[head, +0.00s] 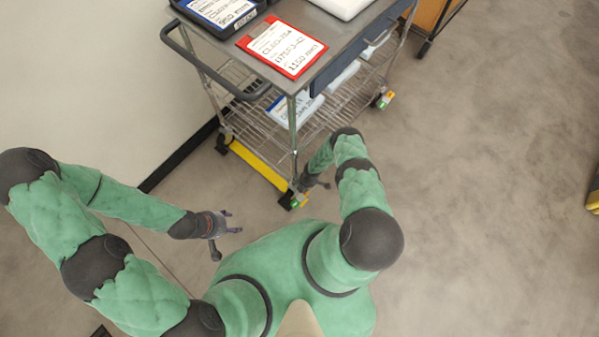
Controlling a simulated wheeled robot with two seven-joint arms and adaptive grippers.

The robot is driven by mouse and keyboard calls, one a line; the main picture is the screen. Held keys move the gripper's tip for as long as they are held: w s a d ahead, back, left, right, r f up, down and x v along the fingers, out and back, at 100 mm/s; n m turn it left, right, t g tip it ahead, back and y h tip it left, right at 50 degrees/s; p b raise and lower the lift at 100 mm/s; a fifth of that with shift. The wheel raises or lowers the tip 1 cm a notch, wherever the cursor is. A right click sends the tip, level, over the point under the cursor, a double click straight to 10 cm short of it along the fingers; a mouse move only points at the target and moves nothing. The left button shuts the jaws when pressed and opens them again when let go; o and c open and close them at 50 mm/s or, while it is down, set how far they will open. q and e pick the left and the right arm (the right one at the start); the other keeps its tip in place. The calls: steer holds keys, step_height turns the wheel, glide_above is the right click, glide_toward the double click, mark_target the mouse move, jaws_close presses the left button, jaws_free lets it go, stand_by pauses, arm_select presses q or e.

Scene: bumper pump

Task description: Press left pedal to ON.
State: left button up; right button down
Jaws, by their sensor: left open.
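A small pedal (299,199) with green and yellow colouring sits at the cart's near wheel, at the foot of the front leg. A second, similar coloured pedal (387,98) is at the wheel farther right. Of these two, the near one is the left; I cannot read its ON or OFF position. My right gripper (321,184) is low by the near leg, just above and right of the near pedal; whether it touches is unclear, and its fingers are too small to judge. My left gripper (228,238) is open and empty, left of the near pedal and apart from the cart.
The metal cart (322,30) carries a red-framed sign (282,48) and a dark bin (222,14). A wire shelf (258,115) is below, with a yellow bar (259,167) near the floor. A pale wall stands left.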

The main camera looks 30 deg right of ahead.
steer(key=shift+f, duration=0.55)
stand_by(0.4)
steer(key=shift+r+p, duration=3.25)
steer(key=shift+r, duration=0.3)
steer(key=shift+s, duration=0.1)
